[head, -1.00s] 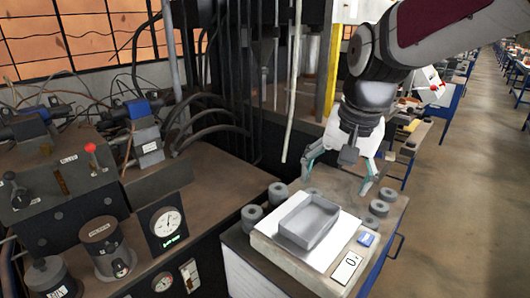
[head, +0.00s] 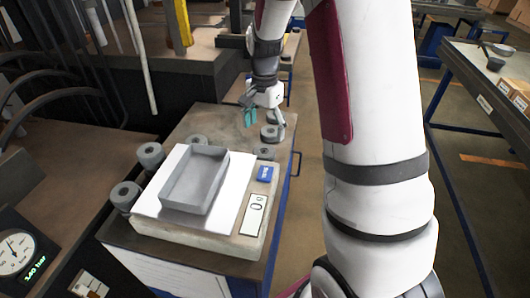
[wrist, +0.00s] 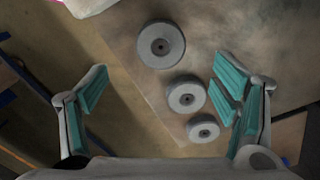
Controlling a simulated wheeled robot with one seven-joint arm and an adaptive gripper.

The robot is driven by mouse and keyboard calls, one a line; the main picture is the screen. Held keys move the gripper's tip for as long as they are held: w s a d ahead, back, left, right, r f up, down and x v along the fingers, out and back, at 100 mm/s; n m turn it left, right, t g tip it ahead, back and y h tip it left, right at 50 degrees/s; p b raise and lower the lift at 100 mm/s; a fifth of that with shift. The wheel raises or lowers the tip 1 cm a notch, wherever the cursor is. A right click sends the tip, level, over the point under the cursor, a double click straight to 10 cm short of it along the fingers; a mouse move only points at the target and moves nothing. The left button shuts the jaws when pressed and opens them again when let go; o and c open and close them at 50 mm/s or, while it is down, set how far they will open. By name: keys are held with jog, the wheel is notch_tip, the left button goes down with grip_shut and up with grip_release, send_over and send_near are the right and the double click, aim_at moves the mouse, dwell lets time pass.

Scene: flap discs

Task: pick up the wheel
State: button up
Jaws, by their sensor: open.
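Several grey round wheels with centre holes stand on the cabinet top. In the wrist view, a larger wheel (wrist: 161,45) lies at the top, with a mid-sized wheel (wrist: 186,95) and a smaller wheel (wrist: 203,129) below it in a slanting row. My gripper (wrist: 162,88) is open and empty, its teal-padded fingers apart on either side of the view. In the head view, my gripper (head: 265,118) hangs over the cabinet's far right part, close to a wheel (head: 271,134). Another wheel (head: 265,153) is nearer. I cannot tell which wheel the task means.
A grey open tray (head: 215,187) sits on a white-topped scale (head: 172,218) on the cabinet (head: 185,121). More wheels (head: 150,155) stand along its left side. A pressure gauge (head: 16,252) is at left; a table (head: 480,85) with boxes stands right, across open floor.

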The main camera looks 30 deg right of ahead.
aim_at(265, 150)
notch_tip(265, 150, down, 8)
jog(key=shift+w+d+f, duration=0.15)
jog(key=shift+f, duration=0.1)
dwell(0.4)
jog(key=c, duration=1.4)
